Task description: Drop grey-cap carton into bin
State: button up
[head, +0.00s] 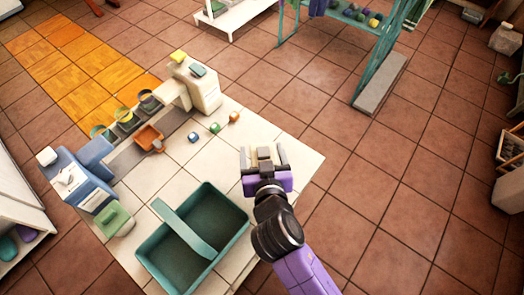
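A pale carton with a grey-brown cap (264,153) shows between the fingers of my gripper (265,157), at the right part of the pale tiled counter. One finger is on each side of it. My gripper hides its lower part, and I cannot tell whether the fingers press on it or whether it is lifted. A teal bin (240,239) with a broad handle across its top stands at the counter's front, left of and nearer than my gripper. Its visible inside looks empty.
A teal rack (375,60) stands beyond.

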jog(key=shift+r, duration=0.2)
jog(key=shift+s, duration=0.4)
jog(key=b+v, duration=0.1)
jog(key=v, duration=1)
jog(key=shift+b, duration=0.3)
jog(key=shift+s+d, duration=0.1)
jog(key=shift+d, duration=0.05)
